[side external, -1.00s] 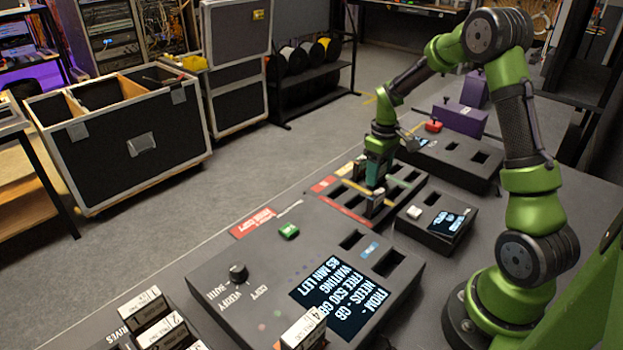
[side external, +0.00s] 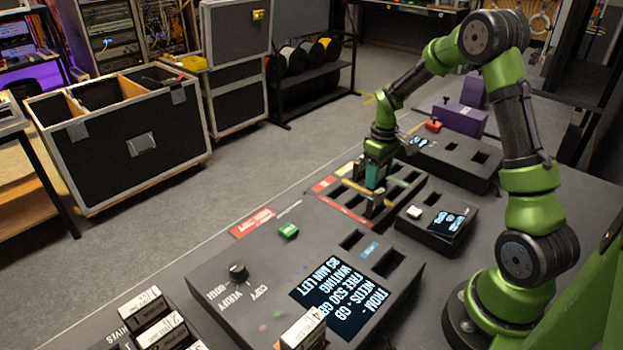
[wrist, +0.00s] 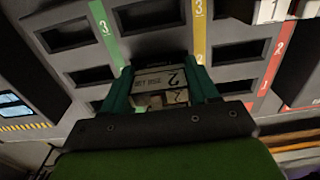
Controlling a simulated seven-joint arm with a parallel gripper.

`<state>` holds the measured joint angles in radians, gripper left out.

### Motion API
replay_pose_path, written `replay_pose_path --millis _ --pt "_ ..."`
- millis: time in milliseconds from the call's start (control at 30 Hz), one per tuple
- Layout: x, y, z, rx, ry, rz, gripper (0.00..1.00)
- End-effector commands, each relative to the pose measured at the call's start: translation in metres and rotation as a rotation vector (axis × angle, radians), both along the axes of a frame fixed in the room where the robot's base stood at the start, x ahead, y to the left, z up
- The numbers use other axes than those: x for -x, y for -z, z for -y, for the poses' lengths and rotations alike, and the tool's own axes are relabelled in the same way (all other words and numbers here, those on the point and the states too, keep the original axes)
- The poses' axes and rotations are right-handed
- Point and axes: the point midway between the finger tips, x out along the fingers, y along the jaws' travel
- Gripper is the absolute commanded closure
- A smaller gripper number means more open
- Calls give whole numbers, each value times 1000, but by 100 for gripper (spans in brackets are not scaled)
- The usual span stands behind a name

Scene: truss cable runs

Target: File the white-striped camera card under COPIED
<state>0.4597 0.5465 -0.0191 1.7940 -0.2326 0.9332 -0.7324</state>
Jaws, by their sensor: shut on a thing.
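My gripper (side external: 372,207) is low over the dark slotted tray (side external: 334,197), inside its middle area. In the wrist view my gripper (wrist: 162,88) is shut on a small card (wrist: 160,80) with a pale label, part of which reads "2". Its white stripe cannot be made out, and its lower part is hidden by the fingers. The tray shows green (wrist: 105,35), yellow (wrist: 199,35) and red (wrist: 273,68) strips between rows of dark slots. I cannot read the word COPIED on any strip, nor tell whether the card is inside a slot.
A large copier box (side external: 250,265) with a lit screen and knob stands in front of the tray. A small box with a screen (side external: 438,222) is right of it. A slotted box (side external: 455,160) and purple block (side external: 460,118) stand behind. Numbered drives (side external: 155,325) fill the front left.

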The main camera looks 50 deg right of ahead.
Motion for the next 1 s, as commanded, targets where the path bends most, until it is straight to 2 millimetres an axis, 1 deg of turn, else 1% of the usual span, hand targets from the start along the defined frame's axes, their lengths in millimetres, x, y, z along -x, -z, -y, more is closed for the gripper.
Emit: replay_pose_path --millis 267,300,367,400,467,667,733,1000 --pt "0 0 0 0 0 0 77" --pt "0 0 0 0 0 0 35" --pt "0 0 0 0 0 0 26" --pt "0 0 0 0 0 0 19" --pt "0 0 0 0 0 0 11" --pt "0 0 0 0 0 0 11" --pt "0 0 0 0 0 -1 0" --pt "0 0 0 0 0 -1 0"
